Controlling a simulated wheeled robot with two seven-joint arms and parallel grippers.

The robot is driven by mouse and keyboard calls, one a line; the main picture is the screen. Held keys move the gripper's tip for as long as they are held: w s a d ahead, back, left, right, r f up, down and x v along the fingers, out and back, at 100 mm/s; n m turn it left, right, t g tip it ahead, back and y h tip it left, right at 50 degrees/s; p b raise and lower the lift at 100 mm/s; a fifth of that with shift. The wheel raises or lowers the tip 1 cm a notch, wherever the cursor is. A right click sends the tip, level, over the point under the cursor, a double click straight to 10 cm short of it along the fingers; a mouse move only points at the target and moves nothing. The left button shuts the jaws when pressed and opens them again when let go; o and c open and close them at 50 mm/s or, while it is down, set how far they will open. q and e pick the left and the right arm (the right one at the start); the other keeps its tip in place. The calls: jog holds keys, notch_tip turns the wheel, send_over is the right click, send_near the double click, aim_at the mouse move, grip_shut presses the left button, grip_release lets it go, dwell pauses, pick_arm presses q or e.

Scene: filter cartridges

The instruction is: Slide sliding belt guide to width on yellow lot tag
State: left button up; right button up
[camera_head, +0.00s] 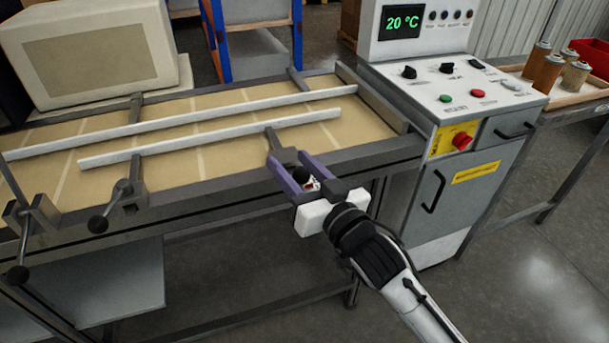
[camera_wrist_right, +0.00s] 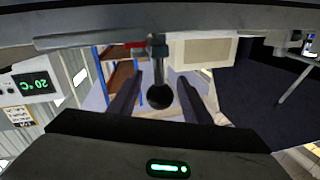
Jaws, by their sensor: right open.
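The sliding belt guide (camera_head: 210,138) is a long pale bar lying lengthwise over the tan belt, apart from a second bar behind it. An arm (camera_head: 272,138) runs from its right part toward the front edge. My right gripper (camera_head: 291,160) is open at that edge, its fingers on either side of a black ball knob (camera_head: 303,173). In the right wrist view the knob (camera_wrist_right: 160,96) hangs on a stem between the open fingers (camera_wrist_right: 158,92), with gaps on both sides. I cannot make out a yellow lot tag on the belt. My left gripper is not in view.
The rear bar (camera_head: 190,122) lies behind the guide. More black knobs (camera_head: 98,224) stick out at the front left. A control cabinet (camera_head: 450,85) with yellow labels (camera_head: 476,172) stands to the right of the belt. A side table holds several cartridges (camera_head: 543,66).

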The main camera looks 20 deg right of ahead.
jog(key=v, duration=0.8)
jog(key=shift+s+d+f+b, duration=0.1)
jog(key=shift+s+b, duration=0.2)
jog(key=shift+s, duration=0.4)
